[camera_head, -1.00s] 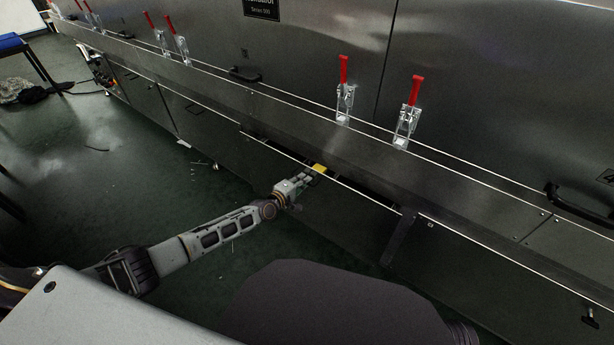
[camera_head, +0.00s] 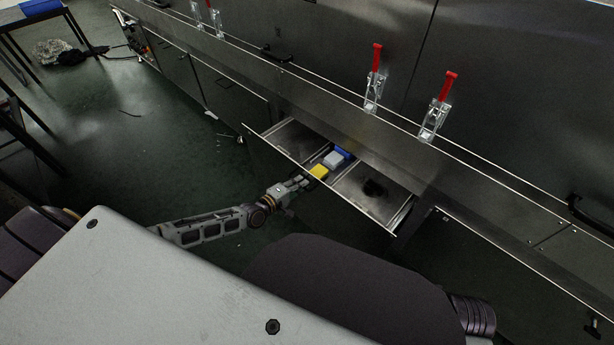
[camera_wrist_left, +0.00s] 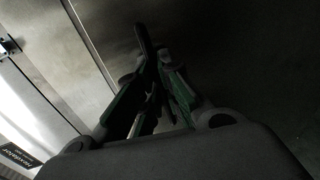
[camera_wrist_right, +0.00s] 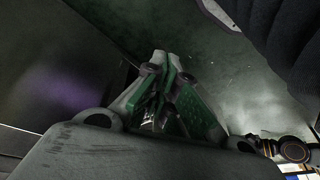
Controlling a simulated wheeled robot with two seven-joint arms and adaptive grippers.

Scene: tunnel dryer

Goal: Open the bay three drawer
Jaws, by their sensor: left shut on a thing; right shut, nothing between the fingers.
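The drawer (camera_head: 365,183) stands pulled out from under the machine's long ledge in the head view. I cannot read a bay number on it. It holds a yellow block (camera_head: 318,172), a white block (camera_head: 334,159) and a blue block (camera_head: 343,152) in its middle section. My left gripper (camera_head: 303,182) is at the middle of the drawer's front edge. In the left wrist view it is shut on a dark bar-like handle (camera_wrist_left: 144,38), partly hidden by the fingers. My right gripper (camera_wrist_right: 164,72) is shut and empty in the right wrist view, away from the drawer.
Red-handled clamps (camera_head: 373,78) stand along the ledge (camera_head: 310,90) above the drawer. A closed panel (camera_head: 232,97) lies left of it. A black handle (camera_head: 590,212) is at the far right. A blue-topped table (camera_head: 40,10) stands far left.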

